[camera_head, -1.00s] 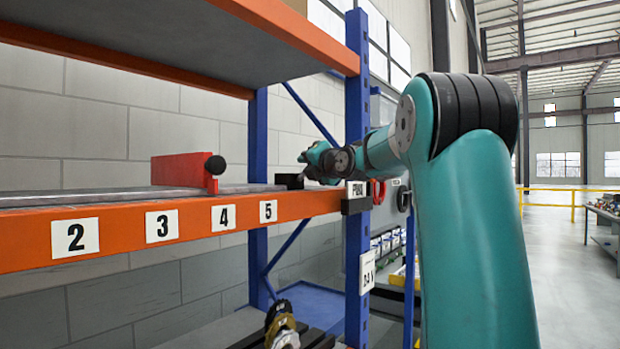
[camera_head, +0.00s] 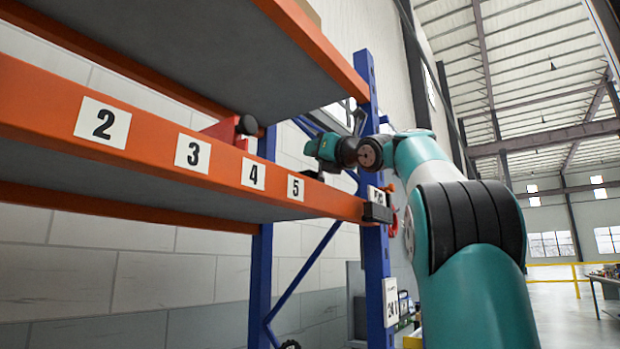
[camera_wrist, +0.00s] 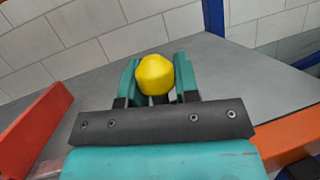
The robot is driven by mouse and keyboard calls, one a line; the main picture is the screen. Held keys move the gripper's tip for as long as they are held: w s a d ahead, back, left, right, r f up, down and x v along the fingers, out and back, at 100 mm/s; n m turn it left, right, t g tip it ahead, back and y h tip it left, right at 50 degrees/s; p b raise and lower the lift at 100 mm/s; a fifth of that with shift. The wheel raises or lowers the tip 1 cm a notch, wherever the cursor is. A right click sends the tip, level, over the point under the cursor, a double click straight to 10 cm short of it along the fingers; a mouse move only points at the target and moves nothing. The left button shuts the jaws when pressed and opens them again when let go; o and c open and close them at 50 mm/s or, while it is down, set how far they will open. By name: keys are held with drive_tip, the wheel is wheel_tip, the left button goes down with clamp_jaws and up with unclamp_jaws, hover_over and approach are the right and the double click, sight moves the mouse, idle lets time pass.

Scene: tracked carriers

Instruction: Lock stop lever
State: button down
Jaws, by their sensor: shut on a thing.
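In the wrist view, my gripper (camera_wrist: 157,80) is shut on a yellow rounded knob (camera_wrist: 155,71), with one teal finger on each side. The knob is above the grey shelf surface; whatever it is fixed to is hidden, so I cannot tell the lever's position. In the head view, my gripper (camera_head: 322,147) is just above the front beam near label 5, and the knob is not visible. A red block (camera_head: 222,130) with a black ball (camera_head: 247,125) stands on the shelf to the left; the red block also shows at the left of the wrist view (camera_wrist: 35,130).
The orange front beam (camera_head: 150,146) carries labels 2 to 5. An upper shelf (camera_head: 225,45) hangs above my gripper's level. A blue upright (camera_head: 374,255) stands to the right, below my arm. A grey block wall is behind the shelf.

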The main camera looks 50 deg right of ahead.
drive_tip(key=shift+a+n+y+b, duration=0.4)
drive_tip(key=shift+n+b, duration=0.2)
drive_tip(key=shift+n, duration=0.3)
drive_tip(key=shift+a, duration=0.1)
drive_tip(key=c, duration=0.9)
unclamp_jaws()
drive_tip(key=shift+o, duration=0.2)
drive_tip(key=shift+s, duration=0.1)
drive_tip(key=shift+s+f+b, duration=0.15)
drive_tip(key=shift+s+b, duration=0.15)
drive_tip(key=b+v, duration=0.5)
drive_tip(key=v, duration=1.1)
drive_tip(key=shift+s+f+b, duration=0.25)
drive_tip(key=shift+f+b, duration=0.05)
